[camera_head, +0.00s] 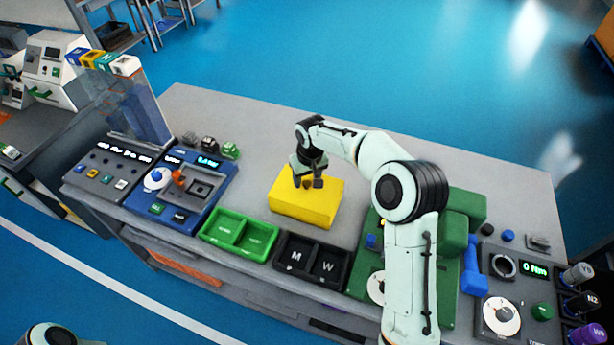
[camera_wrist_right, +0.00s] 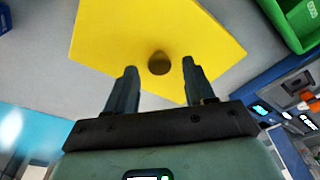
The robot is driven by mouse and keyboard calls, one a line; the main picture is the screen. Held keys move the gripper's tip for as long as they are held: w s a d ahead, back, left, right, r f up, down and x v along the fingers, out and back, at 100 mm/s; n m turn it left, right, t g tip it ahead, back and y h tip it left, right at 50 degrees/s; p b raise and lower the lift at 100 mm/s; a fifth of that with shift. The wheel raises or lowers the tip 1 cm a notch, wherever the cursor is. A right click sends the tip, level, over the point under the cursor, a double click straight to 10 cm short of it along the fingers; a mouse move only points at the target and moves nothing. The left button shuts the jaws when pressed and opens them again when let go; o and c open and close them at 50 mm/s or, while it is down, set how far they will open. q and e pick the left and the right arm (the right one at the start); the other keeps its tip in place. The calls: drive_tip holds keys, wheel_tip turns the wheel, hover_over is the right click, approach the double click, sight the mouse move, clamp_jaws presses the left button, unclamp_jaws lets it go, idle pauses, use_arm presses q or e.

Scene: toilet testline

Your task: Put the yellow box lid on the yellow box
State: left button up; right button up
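The yellow box (camera_head: 302,209) stands on the grey table, left of my right forearm. Its top is a flat yellow face, which looks like the yellow box lid (camera_wrist_right: 112,36) with a dark round knob (camera_wrist_right: 159,63). I cannot tell whether the lid is fully seated. My right gripper (camera_head: 308,183) is above this top, pointing down. In the right wrist view the gripper (camera_wrist_right: 158,72) is open, its two fingers on either side of the knob with gaps between. My left gripper is out of view.
A green two-part tray (camera_head: 240,233) and a black tray (camera_head: 311,260) marked M and W lie in front of the box. A blue device (camera_head: 182,190) stands to the left. Green blocks (camera_head: 462,212) stand to the right. The table behind the box is clear.

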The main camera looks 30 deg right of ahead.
sight(309, 193)
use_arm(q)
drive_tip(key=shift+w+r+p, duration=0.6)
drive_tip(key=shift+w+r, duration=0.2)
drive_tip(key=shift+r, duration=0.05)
use_arm(e)
wheel_tip(309, 193, up, 13)
drive_tip(key=s, duration=0.1)
drive_tip(key=shift+s, duration=0.35)
drive_tip(key=shift+a, duration=0.1)
